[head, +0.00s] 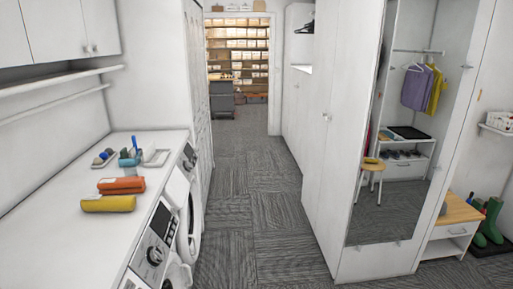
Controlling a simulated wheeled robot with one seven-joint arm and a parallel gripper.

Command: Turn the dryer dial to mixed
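Two white front-loading machines stand under the counter at the left in the head view. The nearer machine (139,264) has a control panel with a round silver dial (154,255) and a dark display. The farther machine (178,188) has its own panel, seen at a steep angle, with a small dial (188,160) near its top. I cannot tell which of the two is the dryer, and the dial labels are too small to read. My gripper is not in view.
Orange (121,185) and yellow (108,204) rolled towels lie on the white counter (50,220). Behind them are a tray (156,158) and small blue items. Tall white cabinets and a mirror (405,140) stand at the right. The grey carpet aisle (250,210) between is clear.

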